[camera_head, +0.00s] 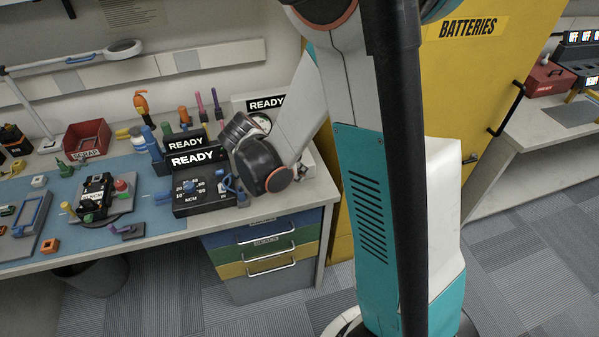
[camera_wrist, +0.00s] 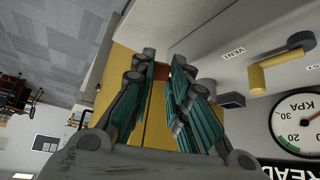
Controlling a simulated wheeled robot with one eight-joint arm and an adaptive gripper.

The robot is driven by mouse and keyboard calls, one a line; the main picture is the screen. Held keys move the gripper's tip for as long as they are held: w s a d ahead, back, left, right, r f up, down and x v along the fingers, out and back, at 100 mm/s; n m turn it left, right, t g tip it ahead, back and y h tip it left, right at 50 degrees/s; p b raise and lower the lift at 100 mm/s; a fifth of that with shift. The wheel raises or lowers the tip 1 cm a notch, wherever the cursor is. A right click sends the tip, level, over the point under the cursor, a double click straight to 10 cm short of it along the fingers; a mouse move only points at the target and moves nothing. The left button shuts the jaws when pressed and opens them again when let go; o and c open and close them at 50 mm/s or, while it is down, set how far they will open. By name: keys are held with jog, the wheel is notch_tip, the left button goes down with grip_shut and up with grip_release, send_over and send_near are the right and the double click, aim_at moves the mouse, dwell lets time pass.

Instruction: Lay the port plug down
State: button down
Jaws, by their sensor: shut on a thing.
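My gripper (camera_wrist: 166,72) shows in the wrist view with its two teal-padded fingers drawn close together. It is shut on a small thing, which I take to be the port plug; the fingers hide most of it. A small orange-brown patch shows between the fingertips, and I cannot tell whether it is the plug or background. In the head view my dark wrist hides the gripper's fingers, over the right end of the bench beside the black READY tester (camera_head: 195,190). The gauge unit (camera_head: 263,104) stands behind; its dial (camera_wrist: 300,125) is right of the fingers in the wrist view.
A blue mat (camera_head: 150,205) holds a black device on a round stand (camera_head: 97,197), a grey tray (camera_head: 30,222) and small parts. A red scrap bin (camera_head: 87,138) stands behind. Drawers (camera_head: 265,245) are under the bench. A yellow batteries cabinet (camera_head: 465,90) stands right.

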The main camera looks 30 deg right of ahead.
jog(key=shift+s+d+m+h, duration=0.2)
jog(key=shift+d+m+h, duration=0.1)
jog(key=shift+m, duration=0.1)
notch_tip(320, 180, down, 7)
jog(key=b, duration=0.6)
jog(key=shift+b, duration=0.35)
jog(key=shift+r, duration=0.1)
jog(key=c, duration=1.5)
grip_release()
jog(key=shift+o, duration=0.2)
jog(key=shift+a, duration=0.1)
